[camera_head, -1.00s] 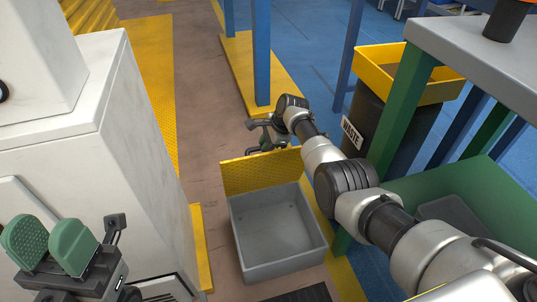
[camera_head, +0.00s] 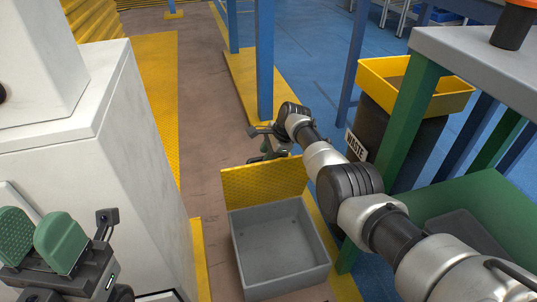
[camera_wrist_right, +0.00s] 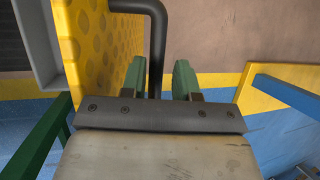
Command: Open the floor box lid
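The floor box (camera_head: 282,272) is a grey open-topped bin on the floor, and its inside is empty. Its yellow lid (camera_head: 262,184) stands raised along the far edge; it also shows in the right wrist view (camera_wrist_right: 98,60). A dark bent handle (camera_wrist_right: 156,45) comes off the lid. My right gripper (camera_head: 268,150) is behind the lid, partly hidden by it. In the wrist view its green fingers (camera_wrist_right: 160,80) stand apart on either side of the handle, with a gap on the right. My left gripper (camera_head: 40,240) is open and empty at lower left, away from the box.
A white machine housing (camera_head: 90,170) stands left of the box. A green-framed table (camera_head: 415,110) and a dark waste bin with a yellow rim (camera_head: 415,95) stand on the right. A blue post (camera_head: 265,60) rises behind. Brown floor lies clear beyond the box.

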